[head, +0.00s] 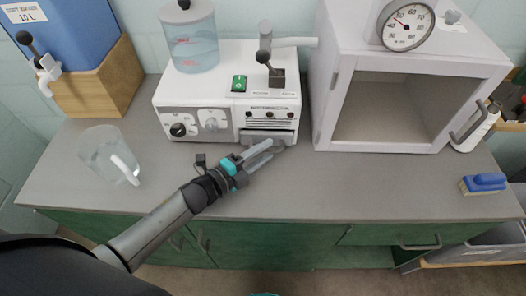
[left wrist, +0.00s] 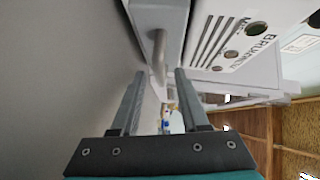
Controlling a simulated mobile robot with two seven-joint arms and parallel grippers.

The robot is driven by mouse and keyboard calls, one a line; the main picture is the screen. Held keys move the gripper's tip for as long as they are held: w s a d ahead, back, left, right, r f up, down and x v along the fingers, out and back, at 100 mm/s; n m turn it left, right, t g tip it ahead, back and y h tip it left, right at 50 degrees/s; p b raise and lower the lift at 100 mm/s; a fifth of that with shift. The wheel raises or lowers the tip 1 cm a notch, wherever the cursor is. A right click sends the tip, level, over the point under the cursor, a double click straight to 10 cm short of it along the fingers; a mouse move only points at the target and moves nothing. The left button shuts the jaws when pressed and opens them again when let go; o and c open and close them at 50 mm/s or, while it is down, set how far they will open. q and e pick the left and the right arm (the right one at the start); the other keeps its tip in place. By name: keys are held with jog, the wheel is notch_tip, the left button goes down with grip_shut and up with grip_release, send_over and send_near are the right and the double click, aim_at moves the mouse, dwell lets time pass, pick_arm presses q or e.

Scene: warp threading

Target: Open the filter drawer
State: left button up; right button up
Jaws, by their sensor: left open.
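The white machine (head: 215,107) stands at the back of the counter, with knobs, a green switch and a clear water tank on top. Its filter drawer (head: 267,136) is a grey front low on the right side, and it looks closed. My left gripper (head: 264,153) is at the drawer front, its fingers apart. In the left wrist view, a grey bar handle (left wrist: 158,50) on the drawer front lies in line with the gap between the open fingers (left wrist: 160,78). I cannot tell whether the fingers touch it.
A clear jug (head: 100,155) stands on the counter at the left. A white box with an open front (head: 325,105) and a gauge on top stands right of the machine. A blue brush (head: 484,182) lies at the far right. The counter (head: 330,185) front is clear.

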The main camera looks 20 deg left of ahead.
pick_arm(q)
grip_shut()
dwell(0.3)
dwell(1.1)
